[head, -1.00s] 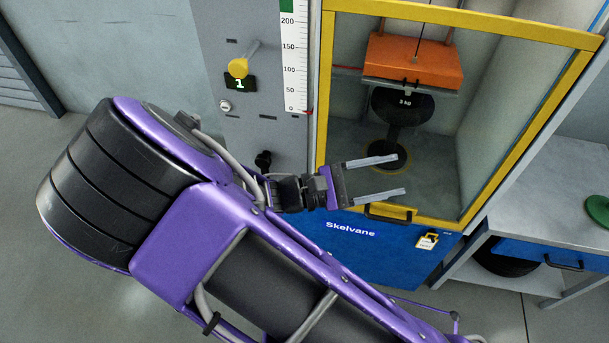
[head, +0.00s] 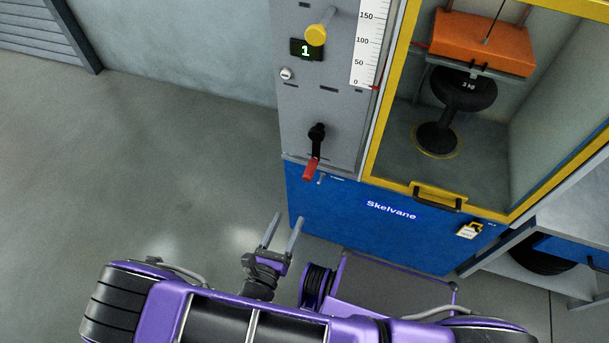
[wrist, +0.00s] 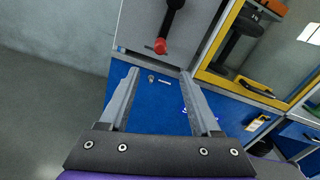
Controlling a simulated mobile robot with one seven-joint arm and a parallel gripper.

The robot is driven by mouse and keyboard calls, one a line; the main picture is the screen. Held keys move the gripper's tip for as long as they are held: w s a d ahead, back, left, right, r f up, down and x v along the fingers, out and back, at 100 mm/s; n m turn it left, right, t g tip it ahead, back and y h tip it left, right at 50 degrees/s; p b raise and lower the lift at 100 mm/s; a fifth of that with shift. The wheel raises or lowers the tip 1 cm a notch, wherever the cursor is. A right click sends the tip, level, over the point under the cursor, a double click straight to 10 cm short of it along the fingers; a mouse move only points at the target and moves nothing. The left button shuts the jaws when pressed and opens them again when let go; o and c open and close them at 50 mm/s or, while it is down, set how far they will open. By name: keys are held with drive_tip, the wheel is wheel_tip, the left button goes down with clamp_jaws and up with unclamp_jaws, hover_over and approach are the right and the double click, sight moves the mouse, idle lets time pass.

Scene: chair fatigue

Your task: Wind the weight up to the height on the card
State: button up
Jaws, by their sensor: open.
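A crank with a black arm and a red handle (head: 311,169) hangs down on the grey panel (head: 303,112) of the test cabinet. The red handle also shows in the wrist view (wrist: 160,46), ahead of and between my fingers. My gripper (head: 284,226) is open and empty, below and left of the crank, apart from it. The orange weight (head: 484,44) hangs in the yellow-framed enclosure, just above a black round seat (head: 464,92). A white scale (head: 369,45) runs up the panel; a red pointer is near its zero. No height card is clearly readable.
A yellow knob (head: 316,35) sticks out above a small display (head: 306,50) reading 1. The enclosure door has a dark handle (head: 437,199), and a yellow padlock-like tag (head: 469,230) hangs below. A bench stands at right. The floor at left is clear.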

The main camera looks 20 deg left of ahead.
sight(306, 179)
drive_tip(key=w, duration=1.5)
drive_tip(key=shift+w, duration=0.1)
drive_tip(key=shift+c, duration=0.3)
clamp_jaws()
idle(0.4)
